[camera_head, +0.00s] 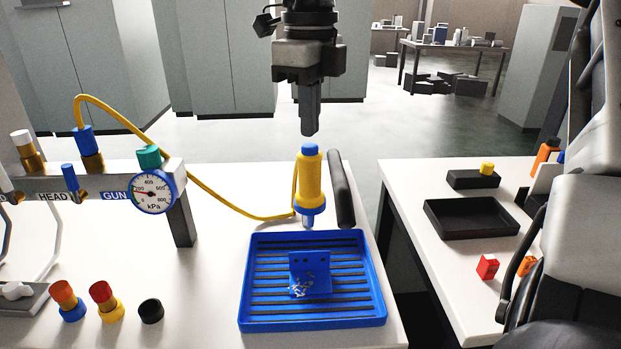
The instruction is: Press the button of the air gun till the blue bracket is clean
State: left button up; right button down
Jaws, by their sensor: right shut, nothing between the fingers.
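The yellow air gun (309,178) stands upright over the back of the blue slatted tray (247,296), its blue nozzle pointing down. Its blue button (310,149) is on top. My left gripper is not in view.
A yellow hose (203,186) runs from the gauge manifold (180,215) to the gun. Several knobs and caps, including a black cap (151,311), stand left of the tray. A second table at right holds a black tray (432,225). A gap separates the tables.

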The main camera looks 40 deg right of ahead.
jog(key=shift+f+b, duration=0.6)
jog(key=shift+f, duration=0.25)
jog(key=shift+r, duration=0.1)
dwell(2.7)
notch_tip(320, 180, up, 5)
jog(key=p, duration=0.4)
jog(key=shift+f, duration=0.2)
jog(key=shift+r, duration=0.7)
